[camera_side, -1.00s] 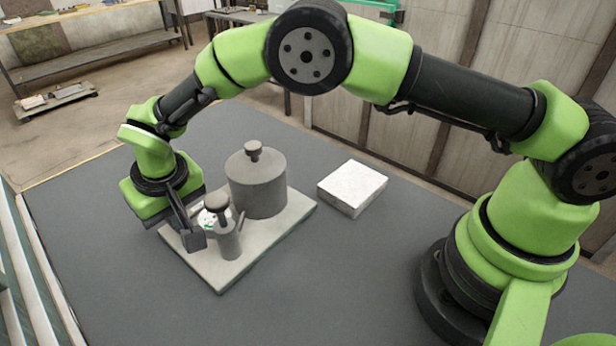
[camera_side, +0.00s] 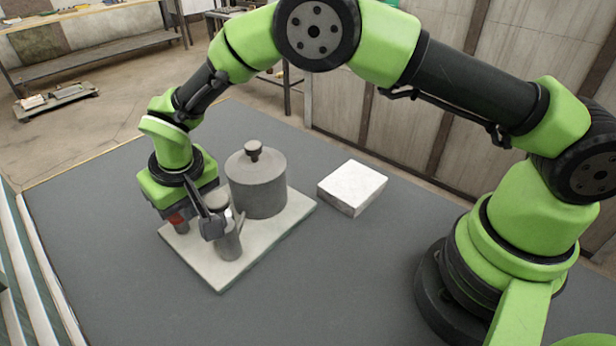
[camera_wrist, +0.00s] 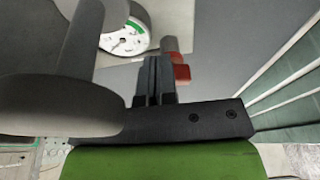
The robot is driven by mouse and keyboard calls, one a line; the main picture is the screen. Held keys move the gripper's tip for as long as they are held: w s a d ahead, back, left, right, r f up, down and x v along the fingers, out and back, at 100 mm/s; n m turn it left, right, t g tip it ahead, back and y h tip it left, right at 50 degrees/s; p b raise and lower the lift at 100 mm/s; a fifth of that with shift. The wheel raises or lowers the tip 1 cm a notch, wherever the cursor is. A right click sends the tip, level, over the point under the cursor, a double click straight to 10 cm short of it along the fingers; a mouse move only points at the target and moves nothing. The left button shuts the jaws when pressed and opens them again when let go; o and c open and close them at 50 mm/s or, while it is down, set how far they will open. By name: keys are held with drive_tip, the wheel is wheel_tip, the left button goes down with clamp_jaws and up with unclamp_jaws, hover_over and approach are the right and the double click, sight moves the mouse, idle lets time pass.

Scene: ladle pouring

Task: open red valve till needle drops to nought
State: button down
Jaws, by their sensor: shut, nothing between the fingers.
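The red valve (camera_wrist: 182,73) shows in the wrist view just right of my shut fingers; I cannot tell whether they touch it. In the side view a bit of its red (camera_side: 177,219) shows below my gripper body. The white gauge dial (camera_wrist: 130,38) with a green band is in the wrist view, partly cut off by a grey post in front; its needle is too small to read. In the side view my fingers hide the dial. My gripper (camera_wrist: 153,62) is shut and empty; in the side view its tips (camera_side: 212,228) are beside the small grey capped cylinder (camera_side: 230,245).
A large grey lidded pot (camera_side: 257,185) stands behind on the same pale base plate (camera_side: 222,277). A white block (camera_side: 352,187) lies to the right on the dark table (camera_side: 330,270). The table front is clear.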

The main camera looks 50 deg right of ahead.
drive_tip(key=shift+w+d, duration=0.1)
drive_tip(key=shift+d, duration=0.15)
idle(0.6)
drive_tip(key=shift+s+d, duration=0.1)
drive_tip(key=shift+s, duration=0.3)
drive_tip(key=w+v, duration=0.1)
drive_tip(key=v, duration=0.4)
drive_tip(key=shift+w+r, duration=0.15)
drive_tip(key=shift+r, duration=0.4)
